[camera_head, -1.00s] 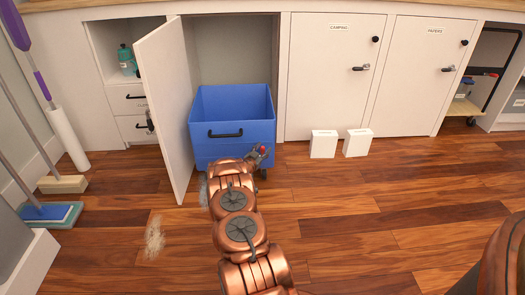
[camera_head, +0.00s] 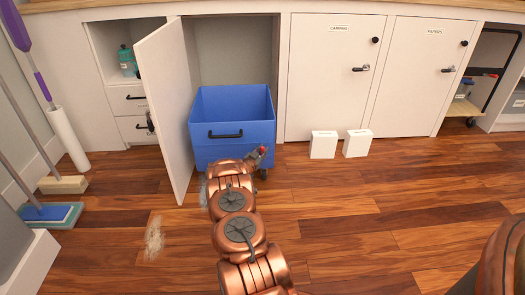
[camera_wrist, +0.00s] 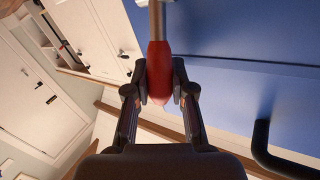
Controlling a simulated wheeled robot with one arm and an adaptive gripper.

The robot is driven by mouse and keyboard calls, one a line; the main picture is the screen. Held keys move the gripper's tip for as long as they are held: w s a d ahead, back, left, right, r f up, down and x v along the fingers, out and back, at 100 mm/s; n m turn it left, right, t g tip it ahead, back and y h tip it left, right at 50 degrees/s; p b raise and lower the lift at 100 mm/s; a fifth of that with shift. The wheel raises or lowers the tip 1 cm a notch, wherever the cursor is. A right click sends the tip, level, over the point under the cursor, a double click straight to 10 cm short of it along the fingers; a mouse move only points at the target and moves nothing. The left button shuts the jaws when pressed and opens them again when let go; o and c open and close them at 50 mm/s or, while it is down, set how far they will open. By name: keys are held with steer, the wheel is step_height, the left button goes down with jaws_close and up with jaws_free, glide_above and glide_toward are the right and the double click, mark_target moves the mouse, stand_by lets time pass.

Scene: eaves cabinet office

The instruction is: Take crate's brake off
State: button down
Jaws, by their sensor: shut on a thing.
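The blue crate (camera_head: 232,133) stands on small dark wheels in front of an open cabinet bay, with a black handle (camera_head: 225,134) on its front. The handle also shows at the right in the wrist view (camera_wrist: 275,150). A brake lever with a red grip (camera_wrist: 159,72) on a metal rod is at the crate's lower front right. My gripper (camera_wrist: 159,93) is shut on the red grip, one finger on each side. In the head view my gripper (camera_head: 258,155) is small, at the crate's front right corner, and my arm hides part of the crate's lower front.
An open white door (camera_head: 168,105) stands left of the crate. Two white boxes (camera_head: 323,145) (camera_head: 357,143) sit on the floor to the right. A mop (camera_head: 48,213) and a broom (camera_head: 62,184) stand at the left.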

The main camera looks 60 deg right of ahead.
steer(key=shift+w+d+r+p, duration=0.1)
steer(key=shift+r+p, duration=0.1)
steer(key=shift+p, duration=0.4)
steer(key=shift+d+y, duration=0.1)
steer(key=shift+y, duration=0.2)
steer(key=shift+f+n, duration=0.1)
steer(key=shift+n, duration=0.2)
steer(key=c, duration=1)
jaws_free()
steer(key=shift+o, duration=0.2)
steer(key=s+a+r, duration=0.1)
steer(key=a, duration=1)
steer(key=shift+s+a, duration=0.2)
steer(key=shift+a, duration=0.2)
